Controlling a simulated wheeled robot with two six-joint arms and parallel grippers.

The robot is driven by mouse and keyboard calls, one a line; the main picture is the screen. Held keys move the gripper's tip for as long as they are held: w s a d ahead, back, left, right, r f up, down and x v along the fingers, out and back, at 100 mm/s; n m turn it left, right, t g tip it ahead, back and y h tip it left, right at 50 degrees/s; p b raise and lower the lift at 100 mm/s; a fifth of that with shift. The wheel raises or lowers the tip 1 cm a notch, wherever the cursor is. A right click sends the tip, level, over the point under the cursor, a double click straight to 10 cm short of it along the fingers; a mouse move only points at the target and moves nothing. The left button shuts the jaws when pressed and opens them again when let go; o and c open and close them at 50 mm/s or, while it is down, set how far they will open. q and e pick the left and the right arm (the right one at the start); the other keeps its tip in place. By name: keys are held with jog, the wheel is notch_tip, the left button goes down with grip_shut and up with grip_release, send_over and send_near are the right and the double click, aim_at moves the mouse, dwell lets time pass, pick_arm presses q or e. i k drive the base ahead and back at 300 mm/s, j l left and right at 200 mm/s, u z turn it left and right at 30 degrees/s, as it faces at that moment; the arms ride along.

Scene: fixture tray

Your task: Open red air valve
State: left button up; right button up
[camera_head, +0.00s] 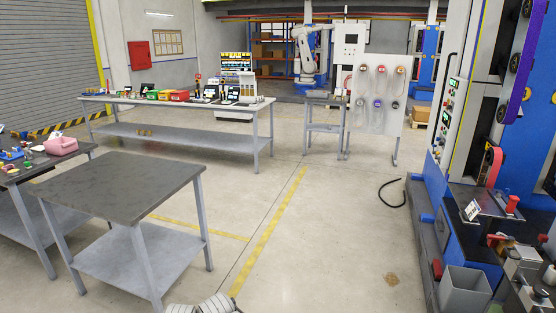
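I cannot tell for sure which thing is the red air valve. A white panel (378,121) stands at the back, right of centre, and carries several small round coloured fittings with pale loops hanging from them. A red upright part (512,204) and a red knob (437,268) also show on the blue machine at the right.
A dark-topped table (120,186) stands at the left front. A long bench (180,104) with boxes and devices is behind it. The blue machine (417,205) and a grey bin (465,291) fill the right. A black hose (391,193) lies on the floor. The middle floor is clear.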

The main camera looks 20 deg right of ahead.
aim_at(510, 240)
jog(key=z, duration=0.45)
jog(key=i+z, duration=0.1)
jog(key=z, duration=0.35)
jog(key=l+z, duration=0.1)
jog(key=z, duration=0.35)
jog(key=i+z, duration=0.1)
jog(key=z, duration=0.8)
jog(key=i+j+u, duration=0.35)
jog(key=i, duration=0.15)
jog(key=i+u, duration=0.15)
jog(key=i, duration=0.55)
jog(key=i+z, duration=0.35)
jog(key=i+j+z, duration=0.15)
jog(key=z, duration=0.2)
jog(key=i+j+z, duration=0.3)
jog(key=k+l, duration=0.05)
